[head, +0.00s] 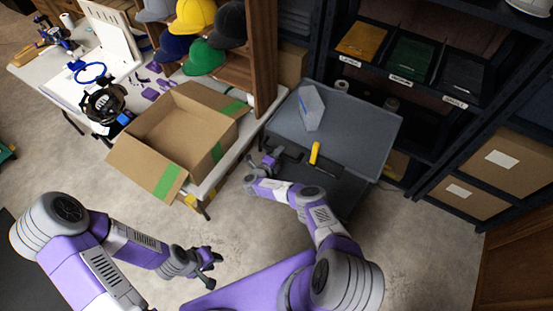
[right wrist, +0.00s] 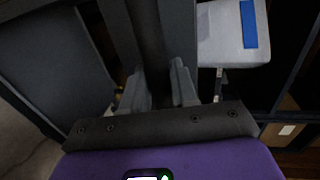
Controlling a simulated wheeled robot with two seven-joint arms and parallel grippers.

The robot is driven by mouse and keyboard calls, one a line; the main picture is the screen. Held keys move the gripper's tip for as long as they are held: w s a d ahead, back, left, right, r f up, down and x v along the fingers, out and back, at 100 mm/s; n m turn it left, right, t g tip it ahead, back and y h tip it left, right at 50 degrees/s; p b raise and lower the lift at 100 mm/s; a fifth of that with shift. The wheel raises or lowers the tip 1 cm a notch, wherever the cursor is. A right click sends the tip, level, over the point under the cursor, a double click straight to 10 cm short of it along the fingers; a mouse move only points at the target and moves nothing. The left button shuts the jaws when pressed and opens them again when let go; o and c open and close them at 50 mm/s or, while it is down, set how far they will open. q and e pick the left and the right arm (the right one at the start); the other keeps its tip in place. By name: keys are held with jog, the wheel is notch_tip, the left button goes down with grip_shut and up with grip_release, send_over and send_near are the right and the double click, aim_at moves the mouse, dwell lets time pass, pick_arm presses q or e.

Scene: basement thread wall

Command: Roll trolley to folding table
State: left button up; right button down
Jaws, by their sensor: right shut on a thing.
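The grey trolley (head: 355,128) stands right of the pale folding table (head: 228,166), close to its right end. My right gripper (head: 268,160) is at the trolley's near left corner. In the right wrist view its fingers (right wrist: 160,90) are closed around a dark upright-looking bar (right wrist: 148,30), which seems to be the trolley's handle. A light grey block (head: 311,107) and a yellow-handled tool (head: 315,153) are on the trolley's top. My left gripper (head: 208,265) is empty, fingers apart, above the floor in front of the table.
An open cardboard box (head: 180,130) fills the table's near end, its flaps overhanging. Caps (head: 205,56) sit on a wooden rack behind it. Dark shelving with bins (head: 410,60) stands close behind and right of the trolley. Floor (head: 400,250) at the lower right is clear.

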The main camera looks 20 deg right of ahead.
jog(key=shift+w+a, duration=0.15)
jog(key=shift+w, duration=0.05)
jog(key=shift+w+r, duration=0.1)
jog(key=c, duration=1.1)
grip_release()
jog(key=shift+o, duration=0.4)
jog(key=shift+w, duration=0.1)
jog(key=v, duration=0.7)
jog(key=shift+s+a, duration=0.25)
jog(key=shift+w, duration=0.1)
